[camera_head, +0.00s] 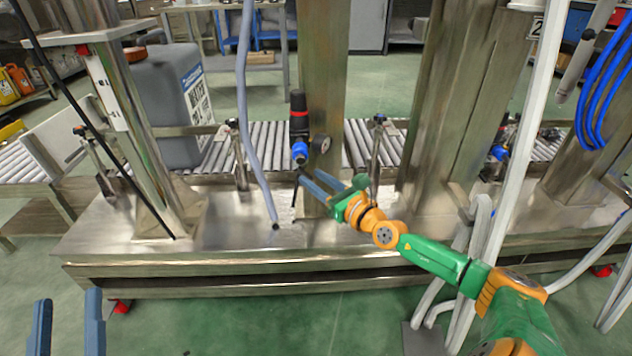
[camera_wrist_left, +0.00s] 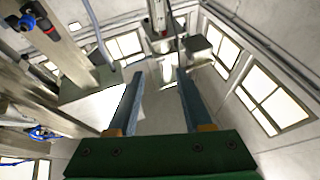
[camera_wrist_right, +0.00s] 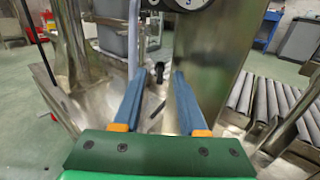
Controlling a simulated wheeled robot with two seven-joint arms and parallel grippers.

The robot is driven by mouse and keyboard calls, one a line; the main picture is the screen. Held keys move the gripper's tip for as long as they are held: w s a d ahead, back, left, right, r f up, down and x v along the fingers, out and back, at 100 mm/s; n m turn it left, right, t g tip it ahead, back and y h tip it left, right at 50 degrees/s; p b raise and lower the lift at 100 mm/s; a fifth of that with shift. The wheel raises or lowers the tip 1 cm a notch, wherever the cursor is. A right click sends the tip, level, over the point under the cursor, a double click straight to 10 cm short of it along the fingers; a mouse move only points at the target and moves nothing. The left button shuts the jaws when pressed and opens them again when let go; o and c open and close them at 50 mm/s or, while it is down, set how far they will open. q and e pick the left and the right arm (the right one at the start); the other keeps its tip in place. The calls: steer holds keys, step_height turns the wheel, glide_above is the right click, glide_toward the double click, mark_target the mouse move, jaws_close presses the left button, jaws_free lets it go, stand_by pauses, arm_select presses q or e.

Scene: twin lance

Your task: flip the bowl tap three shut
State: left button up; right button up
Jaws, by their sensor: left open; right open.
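A filter-regulator unit (camera_head: 299,125) with a black body, a red ring and a blue lower end (camera_head: 300,152) is on the middle steel column, beside a round gauge (camera_head: 321,144). I cannot pick out a tap on its bowl or a number three. My right gripper (camera_head: 309,177) is open and empty, just below the blue end and in front of the column. In the right wrist view a gauge edge (camera_wrist_right: 185,3) shows at the top, and a small dark round part (camera_wrist_right: 160,72) shows between the open fingers (camera_wrist_right: 156,74). My left gripper (camera_head: 68,298) is open and empty, low at the left.
A grey hose (camera_head: 243,90) hangs left of the unit. A steel bench (camera_head: 230,238) lies below, with a roller conveyor (camera_head: 268,140) behind. A grey jerrycan (camera_head: 168,100) stands at the left. More columns and a white pipe (camera_head: 515,160) stand at the right.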

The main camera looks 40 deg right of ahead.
jaws_close()
